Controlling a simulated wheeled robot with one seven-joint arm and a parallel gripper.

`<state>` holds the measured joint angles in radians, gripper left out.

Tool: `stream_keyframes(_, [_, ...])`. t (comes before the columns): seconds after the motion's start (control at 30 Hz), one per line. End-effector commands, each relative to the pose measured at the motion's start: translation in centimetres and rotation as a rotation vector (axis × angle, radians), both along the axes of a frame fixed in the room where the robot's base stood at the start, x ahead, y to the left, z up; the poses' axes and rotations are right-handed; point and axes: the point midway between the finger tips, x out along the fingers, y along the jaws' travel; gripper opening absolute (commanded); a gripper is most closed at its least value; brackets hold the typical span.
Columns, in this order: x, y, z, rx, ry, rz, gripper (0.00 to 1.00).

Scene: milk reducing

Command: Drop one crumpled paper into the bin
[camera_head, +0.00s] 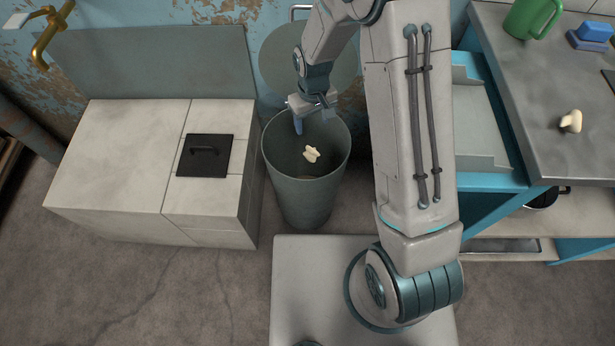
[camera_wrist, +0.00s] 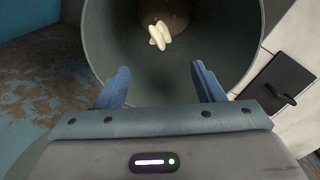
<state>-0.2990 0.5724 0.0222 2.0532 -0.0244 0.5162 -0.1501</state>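The bin (camera_head: 305,200) is a tall grey-green round can, seen from above and open at the top. One cream crumpled paper (camera_head: 311,154) is inside its mouth, below the rim. I cannot tell whether it is falling or touching the bin. It also shows beyond my fingertips in the wrist view (camera_wrist: 160,36). My gripper (camera_head: 298,124) is over the bin's far left rim. In the wrist view its blue fingers (camera_wrist: 161,78) are spread apart with nothing between them. A second crumpled paper (camera_head: 571,121) lies on the grey counter at the right.
The counter (camera_head: 545,85) also holds a green mug (camera_head: 533,17) and blue blocks (camera_head: 592,36). A pale low cabinet (camera_head: 120,150) with a black hatch (camera_head: 204,156) stands left of the bin. A round lid (camera_head: 310,60) is behind the bin.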

Motion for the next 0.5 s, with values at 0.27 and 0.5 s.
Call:
stream_keyframes(0.27, [0.0,0.0,0.5,0.001,-0.002,0.0,0.62])
stream_keyframes(0.5, [0.1,0.0,4.8,0.002,-0.006,0.0,0.62])
